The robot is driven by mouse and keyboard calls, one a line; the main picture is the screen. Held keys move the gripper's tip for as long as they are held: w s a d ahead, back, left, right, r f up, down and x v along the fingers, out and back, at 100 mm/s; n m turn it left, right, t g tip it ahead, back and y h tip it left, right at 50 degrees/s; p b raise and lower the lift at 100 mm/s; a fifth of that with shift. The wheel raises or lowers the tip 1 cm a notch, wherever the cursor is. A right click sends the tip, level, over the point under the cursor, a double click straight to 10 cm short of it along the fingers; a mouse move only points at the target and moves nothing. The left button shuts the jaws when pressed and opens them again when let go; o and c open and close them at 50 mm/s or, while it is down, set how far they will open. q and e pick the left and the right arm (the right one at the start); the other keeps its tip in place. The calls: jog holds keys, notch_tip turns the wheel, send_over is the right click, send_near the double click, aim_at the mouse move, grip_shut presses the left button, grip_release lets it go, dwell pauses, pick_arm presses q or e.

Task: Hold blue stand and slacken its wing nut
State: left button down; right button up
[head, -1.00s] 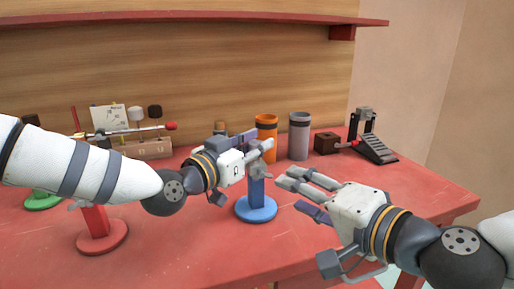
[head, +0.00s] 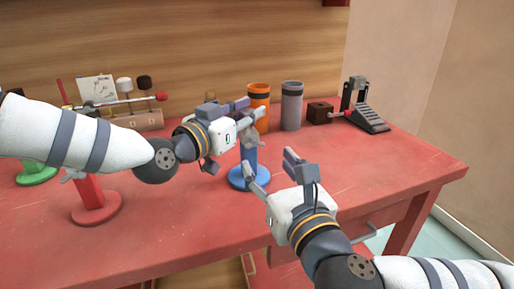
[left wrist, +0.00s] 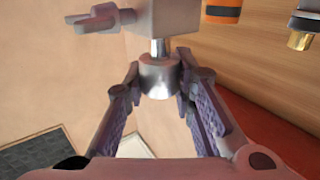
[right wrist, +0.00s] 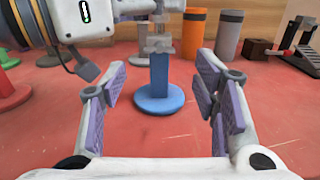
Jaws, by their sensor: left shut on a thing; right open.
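The blue stand (head: 249,176) stands upright on the red table, with a round base and a blue post; it also shows in the right wrist view (right wrist: 159,98). My left gripper (head: 256,120) is shut on the stand's upper part. In the left wrist view its fingers (left wrist: 158,85) close around a silver collar (left wrist: 159,78) below a grey block (left wrist: 170,18). A grey lug (left wrist: 97,18), perhaps the wing nut, sticks out left of the block. My right gripper (head: 272,167) is open and empty in front of the stand, its fingers pointing towards it.
An orange cylinder (head: 258,98) and a grey cylinder (head: 291,105) stand behind. A pedal (head: 366,117) and a dark wooden block (head: 320,112) are at back right. A red stand (head: 92,198) and green stand (head: 37,173) are left. The table's right front is clear.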

aim_at(256, 147)
jog(key=x, duration=0.7)
jog(key=shift+w+a, duration=0.1)
jog(key=shift+c, duration=0.2)
